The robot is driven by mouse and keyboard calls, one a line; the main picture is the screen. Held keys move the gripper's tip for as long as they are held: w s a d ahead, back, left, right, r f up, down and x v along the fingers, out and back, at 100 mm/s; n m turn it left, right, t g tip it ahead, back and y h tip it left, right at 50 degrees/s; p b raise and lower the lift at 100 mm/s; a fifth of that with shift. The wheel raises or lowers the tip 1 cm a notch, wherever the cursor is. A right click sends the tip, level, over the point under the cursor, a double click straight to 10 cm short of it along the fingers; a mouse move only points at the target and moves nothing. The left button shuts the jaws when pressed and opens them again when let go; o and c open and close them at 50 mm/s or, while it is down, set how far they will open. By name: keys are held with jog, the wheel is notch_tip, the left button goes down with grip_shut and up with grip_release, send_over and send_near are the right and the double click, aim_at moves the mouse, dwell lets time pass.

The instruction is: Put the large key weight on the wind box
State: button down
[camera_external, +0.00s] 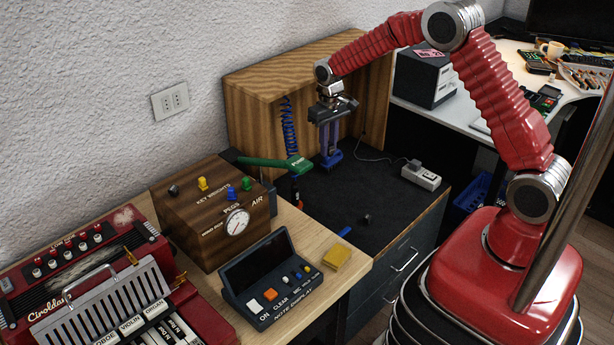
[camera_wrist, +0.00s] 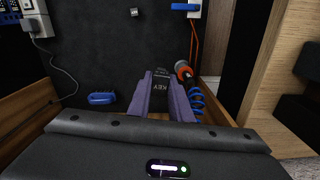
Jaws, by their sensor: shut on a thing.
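My gripper (camera_external: 330,150) hangs fingers-down over the dark mat, in front of the open wooden cabinet. In the wrist view, its purple fingers (camera_wrist: 162,100) are shut on a dark block lettered "KEY" (camera_wrist: 159,88), which looks like the large key weight. In the outside view I cannot make the block out between the fingers. The wind box (camera_external: 203,239) is a brown wooden box with a gauge, left of my gripper and apart from it. Its top is lettered "KEY WEIGHTS" and bears yellow, blue and green pegs and a small dark piece (camera_external: 173,190).
A green-handled tool (camera_external: 275,162) and a blue coiled hose (camera_external: 290,125) are between my gripper and the wind box. A small dark piece (camera_external: 367,218) and a white power strip (camera_external: 421,175) lie on the mat. The note display (camera_external: 273,280) stands in front of the wind box.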

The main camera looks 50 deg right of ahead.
notch_tip(320, 180, up, 27)
jog(key=n, duration=0.2)
send_over(230, 183)
jog(key=shift+f, duration=2.6)
jog(key=shift+f, duration=0.1)
jog(key=shift+f, duration=3.05)
jog(key=shift+f, duration=1.85)
